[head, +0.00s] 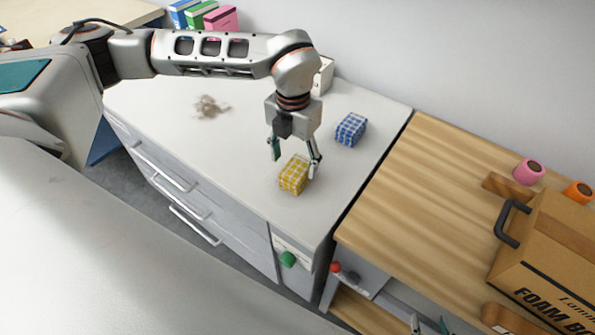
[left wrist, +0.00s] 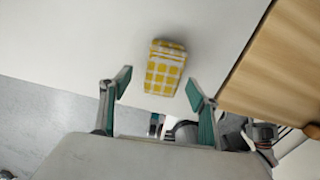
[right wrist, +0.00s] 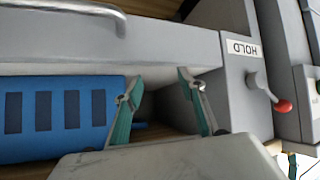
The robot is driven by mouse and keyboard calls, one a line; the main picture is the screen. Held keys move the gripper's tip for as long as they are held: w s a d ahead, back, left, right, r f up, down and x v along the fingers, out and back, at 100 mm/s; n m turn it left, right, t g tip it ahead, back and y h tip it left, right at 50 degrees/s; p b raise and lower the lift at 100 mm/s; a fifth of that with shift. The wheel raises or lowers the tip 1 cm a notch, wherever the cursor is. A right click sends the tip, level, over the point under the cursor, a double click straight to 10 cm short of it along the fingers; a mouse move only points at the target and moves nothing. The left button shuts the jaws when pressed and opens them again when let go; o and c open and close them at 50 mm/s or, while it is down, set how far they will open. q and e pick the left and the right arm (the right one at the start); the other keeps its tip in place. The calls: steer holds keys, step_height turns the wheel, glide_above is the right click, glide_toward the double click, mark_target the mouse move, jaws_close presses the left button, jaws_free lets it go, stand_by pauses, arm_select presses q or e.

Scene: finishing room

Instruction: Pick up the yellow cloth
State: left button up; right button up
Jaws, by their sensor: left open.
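The yellow cloth (head: 294,175) is a folded, yellow-and-white checked block lying on the white counter near its right front part. My left gripper (head: 295,165) is open above it, with its fingers pointing down. In the left wrist view the yellow cloth (left wrist: 165,68) lies just beyond and between the open fingertips of my left gripper (left wrist: 160,85), and nothing is held. My right gripper (right wrist: 155,78) is open and empty, low by a grey cabinet. In the head view only the tips of my right gripper (head: 430,325) show at the bottom edge.
A blue checked cloth (head: 350,129) lies behind and right of the yellow one. A dusty brown patch (head: 210,106) is on the white counter (head: 165,110). A wooden counter (head: 420,190) with a cardboard box (head: 550,250) adjoins at right. A red-knobbed lever (right wrist: 283,106) is near my right gripper.

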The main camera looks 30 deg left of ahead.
mark_target(297, 166)
arm_select(q)
steer(key=f, duration=0.4)
steer(key=shift+w+d+f, duration=0.15)
steer(key=shift+w+d, duration=0.05)
steer(key=shift+w, duration=0.05)
steer(key=c, duration=1.2)
steer(key=shift+r, duration=0.2)
step_height(297, 166, up, 20)
steer(key=shift+f, duration=0.1)
steer(key=shift+o, duration=0.7)
steer(key=shift+f, duration=0.1)
